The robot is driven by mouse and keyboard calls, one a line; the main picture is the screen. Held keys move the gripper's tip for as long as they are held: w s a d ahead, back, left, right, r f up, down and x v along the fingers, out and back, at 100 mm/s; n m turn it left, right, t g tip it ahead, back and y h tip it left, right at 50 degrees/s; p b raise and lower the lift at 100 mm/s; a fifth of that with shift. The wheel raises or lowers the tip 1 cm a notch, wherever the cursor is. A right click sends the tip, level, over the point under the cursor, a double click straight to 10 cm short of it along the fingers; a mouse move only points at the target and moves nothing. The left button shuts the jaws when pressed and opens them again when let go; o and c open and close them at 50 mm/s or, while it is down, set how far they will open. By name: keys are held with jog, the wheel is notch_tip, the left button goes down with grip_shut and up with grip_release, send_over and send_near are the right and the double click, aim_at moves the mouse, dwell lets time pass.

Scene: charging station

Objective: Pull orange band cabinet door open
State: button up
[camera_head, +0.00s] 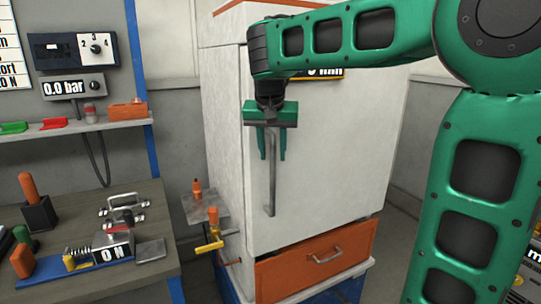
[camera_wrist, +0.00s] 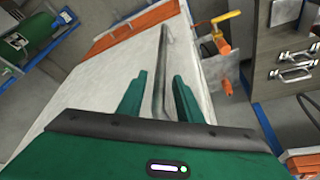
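The cabinet (camera_head: 225,120) is tall and white, with an orange band along its top edge. Its front door (camera_head: 330,150) looks shut and carries a long vertical grey bar handle (camera_head: 270,185); the door also shows in the wrist view (camera_wrist: 105,85). My gripper (camera_head: 272,158) is at the upper part of this handle, fingers pointing down. In the wrist view my gripper (camera_wrist: 158,82) is open, with one green finger on each side of the handle (camera_wrist: 163,60) and visible gaps. Whether the handle lies fully between the fingertips in depth is hard to tell.
An orange drawer (camera_head: 315,262) with its own handle sits below the door. A yellow-handled valve (camera_head: 210,240) and a small plate (camera_head: 205,208) stand left of the cabinet. A workbench (camera_head: 150,190) with tools is at the left. My green arm covers the upper right.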

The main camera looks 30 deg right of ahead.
jog(key=shift+w+d+f, duration=0.1)
jog(key=shift+w+f, duration=0.05)
jog(key=shift+f, duration=0.3)
